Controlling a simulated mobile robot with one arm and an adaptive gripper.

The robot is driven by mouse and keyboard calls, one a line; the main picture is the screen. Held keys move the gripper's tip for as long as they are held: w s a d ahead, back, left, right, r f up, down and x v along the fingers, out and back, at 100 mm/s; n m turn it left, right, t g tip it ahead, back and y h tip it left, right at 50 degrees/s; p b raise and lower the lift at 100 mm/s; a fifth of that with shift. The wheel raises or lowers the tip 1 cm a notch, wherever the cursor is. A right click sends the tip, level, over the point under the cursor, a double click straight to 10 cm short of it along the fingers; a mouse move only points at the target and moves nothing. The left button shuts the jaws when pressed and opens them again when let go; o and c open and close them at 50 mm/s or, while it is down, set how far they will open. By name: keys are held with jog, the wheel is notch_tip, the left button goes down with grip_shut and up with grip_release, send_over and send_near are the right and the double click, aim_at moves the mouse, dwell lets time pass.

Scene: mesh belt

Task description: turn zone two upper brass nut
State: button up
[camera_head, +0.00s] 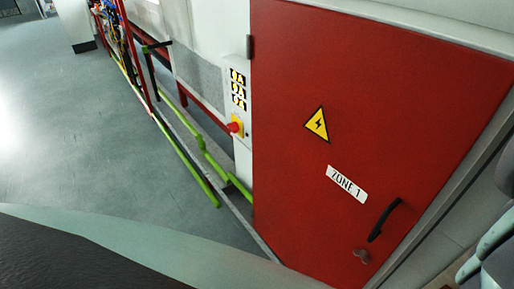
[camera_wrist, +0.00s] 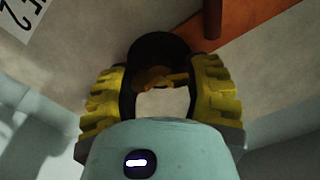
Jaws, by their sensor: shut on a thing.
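In the wrist view, my gripper (camera_wrist: 156,78) has two yellow-and-black ribbed fingers closed around a small brass-coloured nut (camera_wrist: 152,77). The nut sits in front of a dark round shape, and the fingers hide part of it.
In the wrist view, an orange-red surface (camera_wrist: 258,18) with a dark red post (camera_wrist: 212,18) lies at the upper right. In the head view, a red cabinet door (camera_head: 400,110) bears a "ZONE 1" label (camera_head: 346,185) and a black handle (camera_head: 384,220). Green pipes (camera_head: 203,150) run along the floor.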

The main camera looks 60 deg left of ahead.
jog(key=shift+w+a+m, duration=0.1)
jog(key=shift+m, duration=0.3)
dwell(0.3)
jog(key=shift+d+r+m, duration=0.1)
jog(key=shift+d+m, duration=0.1)
jog(key=shift+m, duration=0.2)
jog(key=shift+m+b, duration=0.4)
jog(key=shift+m, duration=0.5)
jog(key=shift+f+m+b, duration=0.25)
jog(key=shift+m+b, duration=0.2)
jog(key=shift+m, duration=0.25)
jog(key=shift+m+b, duration=0.55)
jog(key=shift+m, duration=0.35)
jog(key=m+b, duration=0.1)
jog(key=m, duration=0.1)
jog(key=shift+m, duration=0.3)
jog(key=shift+m+b, duration=0.35)
jog(key=shift+m, duration=1.05)
